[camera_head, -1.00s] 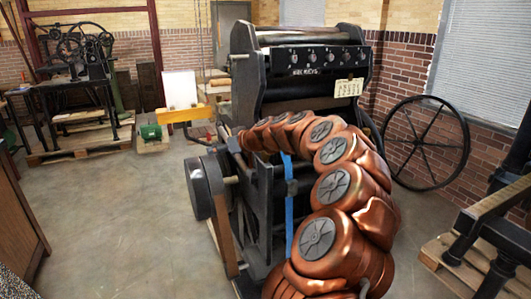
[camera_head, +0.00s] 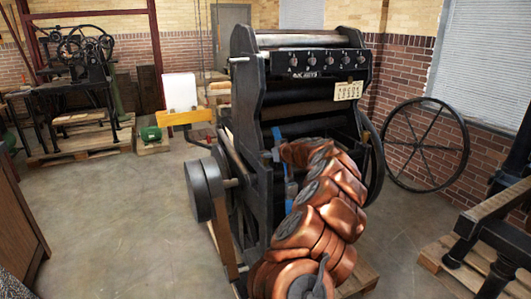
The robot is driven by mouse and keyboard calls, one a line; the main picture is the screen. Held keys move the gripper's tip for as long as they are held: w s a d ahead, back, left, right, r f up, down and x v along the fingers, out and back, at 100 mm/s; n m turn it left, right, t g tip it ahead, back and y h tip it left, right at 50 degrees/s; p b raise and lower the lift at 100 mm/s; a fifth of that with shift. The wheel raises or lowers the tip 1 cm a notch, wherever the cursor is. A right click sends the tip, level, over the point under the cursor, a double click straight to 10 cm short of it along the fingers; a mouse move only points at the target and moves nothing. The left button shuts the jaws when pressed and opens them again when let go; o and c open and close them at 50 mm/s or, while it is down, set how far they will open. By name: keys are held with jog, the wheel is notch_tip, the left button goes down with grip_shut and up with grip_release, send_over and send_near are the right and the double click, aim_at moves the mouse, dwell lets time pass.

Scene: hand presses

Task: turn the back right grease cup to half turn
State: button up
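The large black press (camera_head: 255,130) stands in the middle of the head view. My copper-coloured arm (camera_head: 318,215) reaches up from the bottom, along the press's near side. Its far end bends left at about mid-height of the press, near blue parts (camera_head: 290,190). I cannot pick out the back right grease cup. A row of several small knobs (camera_head: 314,60) sits on the press's upper panel, well above the arm's end, but I cannot tell that any is a grease cup.
A round dark disc (camera_head: 201,190) juts from the press's left side. A large spoked wheel (camera_head: 425,146) leans by the brick wall at right. A dark machine (camera_head: 495,235) stands on a pallet at lower right. The floor (camera_head: 110,220) at left is clear.

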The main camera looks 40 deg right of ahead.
jog(key=shift+p+x, duration=0.4)
jog(key=shift+x, duration=1.35)
jog(key=c, duration=1.2)
